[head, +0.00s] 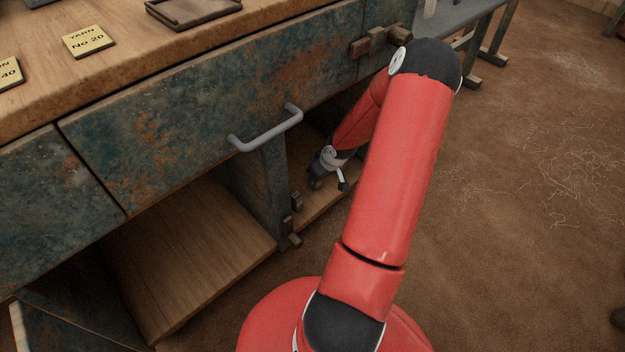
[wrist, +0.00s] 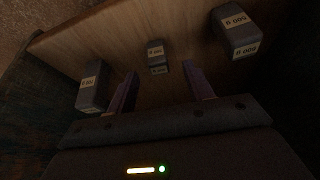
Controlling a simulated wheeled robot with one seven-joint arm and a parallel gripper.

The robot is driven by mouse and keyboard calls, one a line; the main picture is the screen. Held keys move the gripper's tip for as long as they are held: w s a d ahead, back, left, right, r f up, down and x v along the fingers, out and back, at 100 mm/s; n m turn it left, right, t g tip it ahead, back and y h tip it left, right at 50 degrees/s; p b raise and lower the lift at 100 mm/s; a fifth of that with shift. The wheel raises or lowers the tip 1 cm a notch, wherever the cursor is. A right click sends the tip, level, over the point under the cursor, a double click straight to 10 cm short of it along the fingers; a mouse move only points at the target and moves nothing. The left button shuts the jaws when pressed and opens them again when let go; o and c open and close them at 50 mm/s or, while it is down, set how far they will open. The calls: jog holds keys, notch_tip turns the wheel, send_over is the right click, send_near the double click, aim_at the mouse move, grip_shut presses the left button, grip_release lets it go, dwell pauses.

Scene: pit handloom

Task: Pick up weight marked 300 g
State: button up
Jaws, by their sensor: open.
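In the wrist view, several dark grey block weights with pale labels stand on a wooden shelf (wrist: 120,45). One weight (wrist: 92,88) is at the left, a smaller one (wrist: 155,55) is in the middle, and a larger one (wrist: 236,35) is at the right. The labels are small, dim and turned, so I cannot tell surely which reads 300 g. My gripper (wrist: 160,70) is open and empty, its two fingers pointing toward the middle weight, which shows between the tips.
The bench's blue-green drawer front (head: 175,135) with a grey handle (head: 266,130) hangs above the opening. An upright divider (head: 262,195) stands left of my gripper. A yarn card (head: 89,41) and a tray (head: 193,10) lie on top.

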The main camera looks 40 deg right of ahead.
jog(key=b+x, duration=0.1)
jog(key=x, duration=0.2)
jog(key=b+x, duration=0.1)
jog(key=x, duration=0.2)
jog(key=shift+w+d+r, duration=0.15)
jog(key=shift+w, duration=0.1)
jog(key=shift+r, duration=0.1)
grip_shut()
